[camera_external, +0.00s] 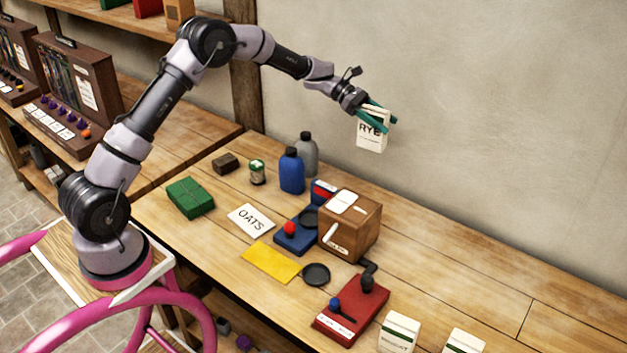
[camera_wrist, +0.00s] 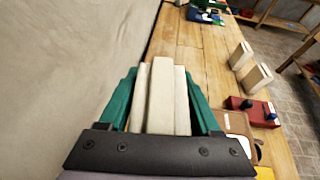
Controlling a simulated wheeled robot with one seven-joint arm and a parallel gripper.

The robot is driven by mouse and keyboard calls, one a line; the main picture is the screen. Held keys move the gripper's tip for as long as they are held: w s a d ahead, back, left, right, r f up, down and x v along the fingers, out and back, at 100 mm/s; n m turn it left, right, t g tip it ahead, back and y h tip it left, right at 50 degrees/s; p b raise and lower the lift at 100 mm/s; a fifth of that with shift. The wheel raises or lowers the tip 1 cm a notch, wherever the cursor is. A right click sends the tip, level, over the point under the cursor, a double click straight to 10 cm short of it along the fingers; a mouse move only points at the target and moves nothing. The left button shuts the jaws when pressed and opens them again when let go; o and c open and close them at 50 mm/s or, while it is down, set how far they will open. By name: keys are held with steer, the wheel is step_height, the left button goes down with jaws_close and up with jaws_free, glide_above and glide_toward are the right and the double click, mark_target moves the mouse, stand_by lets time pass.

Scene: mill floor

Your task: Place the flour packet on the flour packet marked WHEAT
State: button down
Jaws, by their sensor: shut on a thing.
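My gripper (camera_external: 380,112) has teal fingers and is shut on a white flour packet (camera_external: 371,138) whose face reads RYE. It holds the packet upright, high above the back of the bench. In the wrist view, the held packet (camera_wrist: 166,100) sits between the fingers. The flour packet marked WHEAT (camera_external: 399,329), white with a green band, stands on the bench at the bottom right, well away from my gripper. A similar packet (camera_external: 464,341) stands to its right, cut off by the frame, its label out of view.
The wooden bench (camera_external: 480,255) is bare to the right. Left of the WHEAT packet are a red device (camera_external: 352,312), a wooden box mill (camera_external: 350,225), a blue scale (camera_external: 296,238), an OATS card (camera_external: 251,219), a yellow sheet (camera_external: 271,263) and a blue bottle (camera_external: 291,172).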

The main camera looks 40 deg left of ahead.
mark_target(386, 114)
steer(key=r, duration=0.4)
steer(key=shift+s+d+r, duration=0.2)
steer(key=shift+d+r, duration=0.15)
steer(key=shift+d, duration=0.05)
steer(key=s+d+m+g+y, duration=0.2)
steer(key=s+d+m+g, duration=0.55)
steer(key=s+d, duration=1.9)
steer(key=s+d+m+g+y, duration=0.1)
steer(key=s+d+g, duration=0.15)
steer(key=s, duration=0.55)
steer(key=s+d+m+g+y, duration=0.1)
steer(key=s+d+m, duration=0.15)
steer(key=s, duration=0.45)
steer(key=shift+n, duration=0.4)
steer(key=shift+s+d+f, duration=0.1)
steer(key=shift+d+f, duration=0.05)
steer(key=shift+f, duration=2.4)
steer(key=shift+d+f, duration=0.15)
steer(key=shift+f, duration=2.35)
steer(key=shift+s+d+f, duration=0.1)
steer(key=shift+d+f, duration=0.05)
steer(key=shift+f, duration=2.4)
steer(key=shift+c, duration=0.4)
jaws_free()
steer(key=shift+f, duration=0.15)
